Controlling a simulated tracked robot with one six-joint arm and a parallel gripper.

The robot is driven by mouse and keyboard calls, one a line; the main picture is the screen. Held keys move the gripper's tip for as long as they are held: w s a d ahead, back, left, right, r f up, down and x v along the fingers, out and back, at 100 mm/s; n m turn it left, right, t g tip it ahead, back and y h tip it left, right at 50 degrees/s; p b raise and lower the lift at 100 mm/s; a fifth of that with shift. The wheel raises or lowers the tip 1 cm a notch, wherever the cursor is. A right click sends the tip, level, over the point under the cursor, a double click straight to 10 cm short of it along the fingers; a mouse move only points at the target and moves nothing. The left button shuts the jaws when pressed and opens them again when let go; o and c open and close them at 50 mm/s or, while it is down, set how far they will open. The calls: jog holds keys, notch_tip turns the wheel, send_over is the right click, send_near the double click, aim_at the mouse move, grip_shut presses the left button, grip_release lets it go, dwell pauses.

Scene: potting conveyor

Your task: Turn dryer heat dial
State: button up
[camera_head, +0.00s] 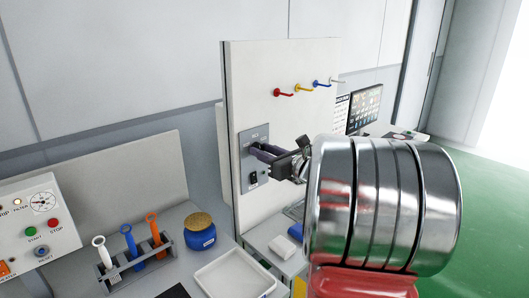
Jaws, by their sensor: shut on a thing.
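A grey control plate (247,179) is mounted on the side of an upright pale panel (283,60). A dark switch shows on its lower part. My gripper (257,151) reaches the upper part of the plate from the right, with dark fingers shut on the dial there. The fingers cover the dial, so its pointer and setting cannot be seen. My large silver arm link fills the right middle of the view and hides what lies behind it.
Red, yellow, blue and white hooks (284,93) stick out of the panel above my gripper. On the bench are a blue jar (200,238), a rack of tools (132,276), a white tray (234,276) and a control box (30,232). A monitor (365,108) stands behind.

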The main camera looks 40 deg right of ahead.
jog(key=shift+m, duration=1.3)
jog(key=o, duration=1)
jog(key=shift+o, duration=0.2)
jog(key=s+r, duration=0.1)
jog(key=s, duration=1.2)
jog(key=shift+s, duration=0.4)
jog(key=shift+a, duration=0.15)
